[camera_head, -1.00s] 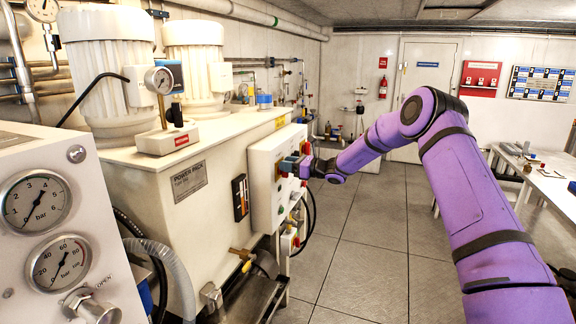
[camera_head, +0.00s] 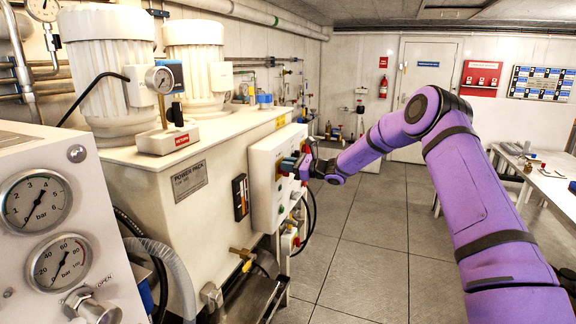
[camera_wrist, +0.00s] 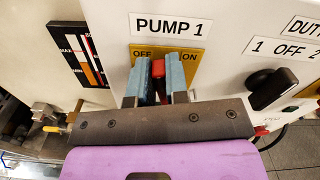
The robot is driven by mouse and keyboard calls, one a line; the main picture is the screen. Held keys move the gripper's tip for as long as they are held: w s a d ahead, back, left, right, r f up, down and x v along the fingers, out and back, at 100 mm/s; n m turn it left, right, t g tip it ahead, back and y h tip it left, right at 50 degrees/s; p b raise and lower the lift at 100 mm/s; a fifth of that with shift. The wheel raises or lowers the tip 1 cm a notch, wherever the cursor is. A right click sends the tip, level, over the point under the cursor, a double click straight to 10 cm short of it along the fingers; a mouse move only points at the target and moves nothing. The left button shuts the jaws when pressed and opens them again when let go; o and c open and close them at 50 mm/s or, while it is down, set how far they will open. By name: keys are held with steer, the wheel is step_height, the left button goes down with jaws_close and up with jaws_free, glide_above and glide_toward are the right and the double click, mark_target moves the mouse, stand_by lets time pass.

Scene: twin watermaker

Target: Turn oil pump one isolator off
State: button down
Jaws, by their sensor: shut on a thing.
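The pump 1 isolator is a red handle (camera_wrist: 158,69) on a yellow plate (camera_wrist: 195,70) marked OFF at left and ON at right, under a "PUMP 1" label (camera_wrist: 170,26). My gripper (camera_wrist: 157,82), with blue fingers, is shut on the red handle, one finger on each side. The handle seems roughly upright between the two marks, but the fingers hide most of it. In the head view my gripper (camera_head: 290,165) is at the front face of the white control box (camera_head: 262,180).
A black rotary selector (camera_wrist: 272,88) marked 1 OFF 2 is to the right on the same panel. A level gauge (camera_head: 240,197) is on the tank to the left. Cables hang below the box. The floor (camera_head: 365,240) to the right is clear.

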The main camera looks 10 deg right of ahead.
mark_target(277, 172)
steer(key=n, duration=0.3)
steer(key=shift+s+a+f+n, duration=0.15)
steer(key=shift+s+a+n, duration=0.05)
steer(key=shift+s+n, duration=0.2)
steer(key=n, duration=0.3)
steer(key=shift+s+a+f+n, duration=0.2)
steer(key=shift+f+n, duration=0.1)
steer(key=shift+f, duration=0.05)
steer(key=n, duration=0.3)
steer(key=shift+s+a+f+n, duration=0.1)
steer(key=shift+s+f+n, duration=0.05)
steer(key=shift+f+n, duration=0.45)
steer(key=shift+n, duration=0.75)
steer(key=shift+f+n, duration=0.25)
steer(key=shift+n, duration=0.7)
steer(key=c, duration=1.1)
jaws_free()
steer(key=shift+s, duration=0.1)
steer(key=v, duration=1)
steer(key=shift+s+d, duration=0.2)
steer(key=shift+d, duration=0.05)
